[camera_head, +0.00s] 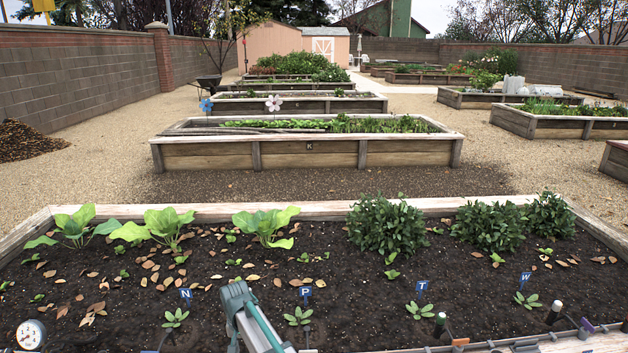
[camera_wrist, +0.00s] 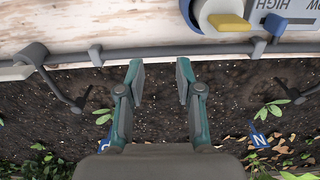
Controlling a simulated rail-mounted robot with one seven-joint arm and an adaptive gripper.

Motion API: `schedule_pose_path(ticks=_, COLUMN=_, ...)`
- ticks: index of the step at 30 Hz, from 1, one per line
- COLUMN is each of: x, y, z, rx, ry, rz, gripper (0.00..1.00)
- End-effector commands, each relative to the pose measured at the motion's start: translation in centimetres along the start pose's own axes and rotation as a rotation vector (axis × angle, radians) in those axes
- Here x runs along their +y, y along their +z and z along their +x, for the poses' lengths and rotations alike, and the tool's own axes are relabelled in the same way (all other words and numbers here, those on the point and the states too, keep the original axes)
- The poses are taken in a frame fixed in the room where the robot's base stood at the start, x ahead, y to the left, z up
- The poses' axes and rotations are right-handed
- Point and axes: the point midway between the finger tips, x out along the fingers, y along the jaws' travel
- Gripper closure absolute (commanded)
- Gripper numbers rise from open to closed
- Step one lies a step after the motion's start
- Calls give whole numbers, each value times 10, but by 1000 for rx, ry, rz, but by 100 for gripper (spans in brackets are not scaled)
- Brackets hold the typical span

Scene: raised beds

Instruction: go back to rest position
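My gripper (camera_wrist: 159,82) is open in the wrist view, its two grey-and-teal fingers apart with only dark soil seen between them. It holds nothing. The fingers point toward the bed's wooden edge and a grey irrigation pipe (camera_wrist: 150,54). In the head view a grey-and-teal part of my arm end (camera_head: 248,318) rises from the lower edge, between the blue N marker (camera_head: 186,295) and the blue P marker (camera_head: 305,293). The fingertips cannot be made out there.
The near raised bed (camera_head: 420,205) holds leafy plants, seedlings and blue markers, T (camera_head: 422,286) and W (camera_head: 525,279) among them. A round gauge (camera_head: 31,334) is at lower left. A white knob with a yellow handle (camera_wrist: 222,20) sits beside a HIGH/LOW panel (camera_wrist: 285,18).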

Motion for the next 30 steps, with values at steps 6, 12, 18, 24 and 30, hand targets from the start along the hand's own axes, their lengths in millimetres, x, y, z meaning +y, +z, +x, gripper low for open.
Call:
schedule_pose_path(ticks=6, x=150, y=38, z=32, rx=-2, ry=0, rz=18, gripper=65)
schedule_pose_path(ticks=12, x=257, y=87, z=51, rx=0, ry=-1, rz=27, gripper=65)
schedule_pose_path(ticks=18, x=323, y=132, z=61, rx=1, ry=-1, rz=30, gripper=65)
schedule_pose_path(ticks=24, x=369, y=176, z=65, rx=2, ry=-1, rz=36, gripper=65)
schedule_pose_path(ticks=30, x=379, y=209, z=92, rx=-67, ry=-2, rz=31, gripper=65)
